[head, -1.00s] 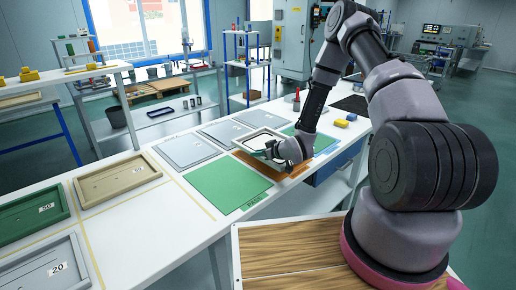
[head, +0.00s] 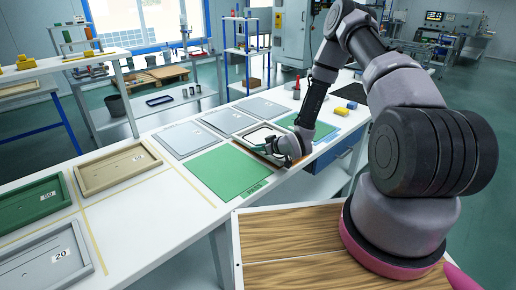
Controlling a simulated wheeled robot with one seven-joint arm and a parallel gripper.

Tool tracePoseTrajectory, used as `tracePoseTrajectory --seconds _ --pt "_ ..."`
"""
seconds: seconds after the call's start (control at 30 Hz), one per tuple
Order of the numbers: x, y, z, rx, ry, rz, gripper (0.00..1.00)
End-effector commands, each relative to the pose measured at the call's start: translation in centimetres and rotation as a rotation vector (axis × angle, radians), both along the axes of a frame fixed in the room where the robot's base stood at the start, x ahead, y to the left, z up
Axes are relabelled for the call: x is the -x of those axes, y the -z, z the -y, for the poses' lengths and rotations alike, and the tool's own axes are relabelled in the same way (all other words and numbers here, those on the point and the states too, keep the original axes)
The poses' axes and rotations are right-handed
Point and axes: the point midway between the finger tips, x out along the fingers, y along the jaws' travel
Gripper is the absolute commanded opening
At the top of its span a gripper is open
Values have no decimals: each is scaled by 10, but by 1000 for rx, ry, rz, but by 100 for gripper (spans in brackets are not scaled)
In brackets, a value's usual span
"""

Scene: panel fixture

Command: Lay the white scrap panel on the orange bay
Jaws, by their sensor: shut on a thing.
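The white scrap panel (head: 258,136) is a pale piece with a dark outline, at the middle of the workbench in the head view. My gripper (head: 270,147) is shut on its near right side. The panel is over the orange bay (head: 303,159), of which only a narrow strip shows at the bench's front edge. The panel, my gripper and wrist hide the rest of the bay. I cannot tell whether the panel touches the bay's surface.
A green bay (head: 226,172) lies left of the panel, and another green area (head: 302,122) lies beyond it. Grey panels (head: 182,139) lie along the back edge. A beige tray (head: 117,169) and a dark green tray (head: 33,205) stand at left. A yellow block (head: 350,117) is at right.

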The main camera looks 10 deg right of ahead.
Motion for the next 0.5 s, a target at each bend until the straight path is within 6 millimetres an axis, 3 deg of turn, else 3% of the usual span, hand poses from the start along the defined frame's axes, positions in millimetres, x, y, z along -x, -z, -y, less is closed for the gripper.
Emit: tracePoseTrajectory --seconds 0.5 --pt "-1 9 0 0 -1 3 0"
